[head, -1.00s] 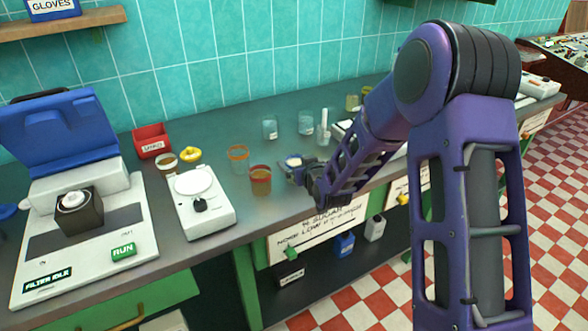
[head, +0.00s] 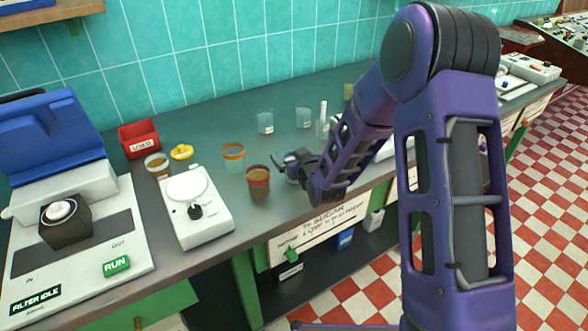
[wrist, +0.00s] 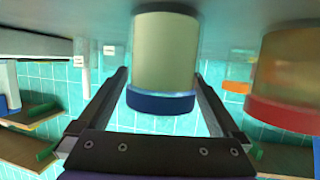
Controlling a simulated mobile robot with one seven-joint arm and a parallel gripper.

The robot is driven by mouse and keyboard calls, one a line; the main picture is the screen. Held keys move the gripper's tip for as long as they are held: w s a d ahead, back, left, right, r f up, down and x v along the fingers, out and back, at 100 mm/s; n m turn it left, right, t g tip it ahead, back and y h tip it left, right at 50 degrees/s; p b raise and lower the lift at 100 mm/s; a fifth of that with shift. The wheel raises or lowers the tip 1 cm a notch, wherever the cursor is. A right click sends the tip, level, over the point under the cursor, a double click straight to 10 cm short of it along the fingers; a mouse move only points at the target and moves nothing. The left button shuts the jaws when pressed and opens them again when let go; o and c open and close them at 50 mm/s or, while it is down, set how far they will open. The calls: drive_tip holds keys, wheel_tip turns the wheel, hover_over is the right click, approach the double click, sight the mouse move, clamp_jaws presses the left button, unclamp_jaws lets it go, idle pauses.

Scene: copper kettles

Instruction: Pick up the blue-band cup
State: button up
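The blue-band cup (wrist: 165,60) is pale, with a dark blue band at its rim; it appears upside down in the wrist view, large and central. My gripper (wrist: 161,72) is open, with one finger on each side of the cup. Gaps show between the fingers and the blue band; whether the fingertips touch the cup I cannot tell. In the head view my gripper (head: 291,164) is low over the counter, right of the red-band cup, and I cannot make out the blue-band cup there.
The red-band cup (head: 259,184) stands close to my gripper's left; it also shows in the wrist view (wrist: 285,115). An orange-band cup (head: 233,158) is behind it. A white scale (head: 205,221) is left. Glass beakers (head: 265,122) stand at the back. The counter's front edge is near.

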drive_tip(key=c, duration=1.5)
drive_tip(key=shift+r, duration=0.15)
